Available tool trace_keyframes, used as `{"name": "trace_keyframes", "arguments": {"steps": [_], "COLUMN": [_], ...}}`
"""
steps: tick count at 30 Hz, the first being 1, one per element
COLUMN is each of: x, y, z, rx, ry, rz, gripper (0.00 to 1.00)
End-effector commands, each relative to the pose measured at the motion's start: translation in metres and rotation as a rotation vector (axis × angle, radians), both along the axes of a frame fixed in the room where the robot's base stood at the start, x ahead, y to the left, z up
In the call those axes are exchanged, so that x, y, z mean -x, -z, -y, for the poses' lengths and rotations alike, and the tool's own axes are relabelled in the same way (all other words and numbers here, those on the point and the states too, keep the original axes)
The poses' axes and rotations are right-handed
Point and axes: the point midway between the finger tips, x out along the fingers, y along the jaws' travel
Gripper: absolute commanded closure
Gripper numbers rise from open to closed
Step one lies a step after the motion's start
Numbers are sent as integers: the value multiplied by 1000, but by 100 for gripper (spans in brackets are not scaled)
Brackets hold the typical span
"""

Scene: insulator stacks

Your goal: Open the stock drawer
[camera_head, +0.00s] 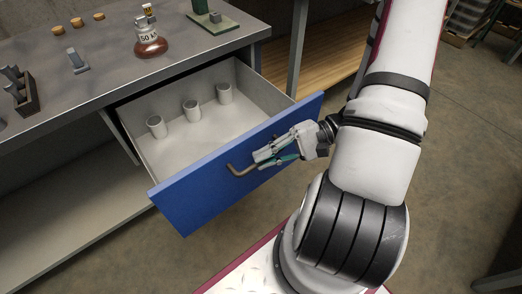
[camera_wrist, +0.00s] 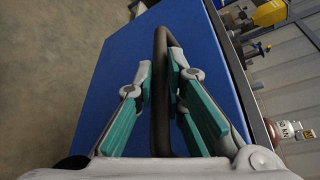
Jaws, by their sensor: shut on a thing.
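The stock drawer (camera_head: 235,165) has a blue front and a pale inside, and it stands well out from under the grey bench top. Several white cups stand inside it along the back part; one is the middle cup (camera_head: 192,110). A bar handle (camera_head: 238,171) is fixed to the drawer's blue front. My gripper (camera_head: 266,156) reaches the handle from the right in the head view. In the wrist view my gripper (camera_wrist: 160,95) has its teal-padded fingers on both sides of the brown handle (camera_wrist: 160,60), shut on it. The blue front (camera_wrist: 125,65) fills the background there.
The bench top (camera_head: 105,65) bears a dark red 50-marked weight (camera_head: 149,42), cork-coloured discs (camera_head: 76,22), a dark rack (camera_head: 22,92) and a green-based device (camera_head: 208,18). A lower shelf (camera_head: 75,225) lies left of the drawer. Bare floor (camera_head: 465,150) is at right.

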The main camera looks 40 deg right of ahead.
Motion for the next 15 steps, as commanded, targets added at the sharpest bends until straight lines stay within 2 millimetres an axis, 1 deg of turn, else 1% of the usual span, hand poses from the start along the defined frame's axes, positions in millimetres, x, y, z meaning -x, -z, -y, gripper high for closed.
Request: {"name": "trace_keyframes", "arguments": {"steps": [9,10,11,15], "x": [0,0,0,0], "y": [0,0,0,0], "z": [1,1,1,1], "rx": [2,3,3,2], "ry": [1,0,0,0], "rz": [1,0,0,1], "gripper": [100,87,80,80]}}
